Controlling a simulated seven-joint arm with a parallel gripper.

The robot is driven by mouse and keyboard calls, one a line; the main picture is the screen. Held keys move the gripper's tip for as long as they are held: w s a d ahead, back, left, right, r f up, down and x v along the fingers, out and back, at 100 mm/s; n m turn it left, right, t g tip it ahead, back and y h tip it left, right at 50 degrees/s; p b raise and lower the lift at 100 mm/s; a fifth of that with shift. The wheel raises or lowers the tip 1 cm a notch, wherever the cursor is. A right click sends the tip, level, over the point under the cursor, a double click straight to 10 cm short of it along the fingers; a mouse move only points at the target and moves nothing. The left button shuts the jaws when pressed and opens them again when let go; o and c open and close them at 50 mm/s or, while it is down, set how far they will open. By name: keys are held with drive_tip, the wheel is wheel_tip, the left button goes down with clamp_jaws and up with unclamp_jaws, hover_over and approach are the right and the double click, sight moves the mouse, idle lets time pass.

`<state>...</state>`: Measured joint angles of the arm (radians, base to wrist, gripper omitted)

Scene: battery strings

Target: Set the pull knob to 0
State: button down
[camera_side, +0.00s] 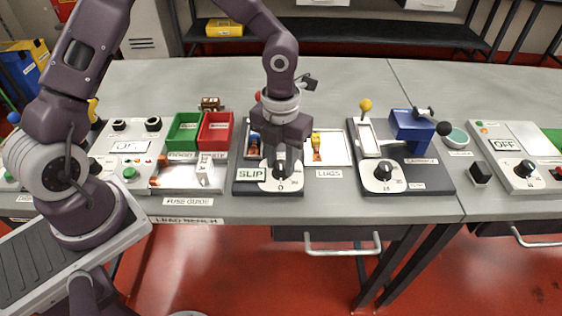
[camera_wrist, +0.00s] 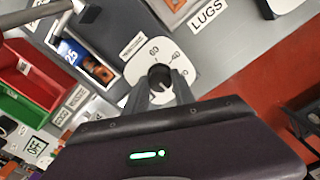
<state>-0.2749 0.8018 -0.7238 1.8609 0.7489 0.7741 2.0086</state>
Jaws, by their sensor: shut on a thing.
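The pull knob (camera_wrist: 160,74) is a small dark knob on a white dial plate (camera_wrist: 146,56) in the wrist view. Marks 60 and 40 show on the plate; the pointer's exact setting is hidden. My gripper (camera_wrist: 162,88) is shut on the knob, with one finger on each side. In the side view my gripper (camera_side: 281,170) points down onto the dial plate (camera_side: 296,183) of a dark panel, and the knob is mostly hidden by the fingers.
Green (camera_side: 184,132) and red (camera_side: 215,131) bins stand to the left, beside a fuse guide (camera_side: 183,178). A LUGS tray (camera_side: 340,150) is behind right. Another dial (camera_side: 383,173) and a blue press (camera_side: 411,127) stand further right. The bench's front edge is close.

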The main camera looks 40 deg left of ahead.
sight(281, 164)
drive_tip(key=c, duration=1.1)
unclamp_jaws()
drive_tip(key=shift+r, duration=1.75)
drive_tip(key=s+a+r+n+t+y, duration=0.1)
drive_tip(key=s+a+r+n, duration=0.2)
drive_tip(key=s+r+n, duration=0.5)
drive_tip(key=s+a+r+n+t+y, duration=0.2)
drive_tip(key=s+a+r+n, duration=0.3)
drive_tip(key=n, duration=0.6)
drive_tip(key=s+r+n+t+h, duration=0.1)
drive_tip(key=s+n, duration=0.1)
drive_tip(key=n, duration=0.2)
drive_tip(key=s+d+r+n+h, duration=0.1)
drive_tip(key=s+r+n, duration=0.1)
drive_tip(key=n, duration=0.3)
drive_tip(key=s+d+r+n+t+h, duration=0.1)
drive_tip(key=s+r+n, duration=0.1)
drive_tip(key=n, duration=0.3)
drive_tip(key=shift+s+t, duration=0.3)
drive_tip(key=shift+s, duration=0.4)
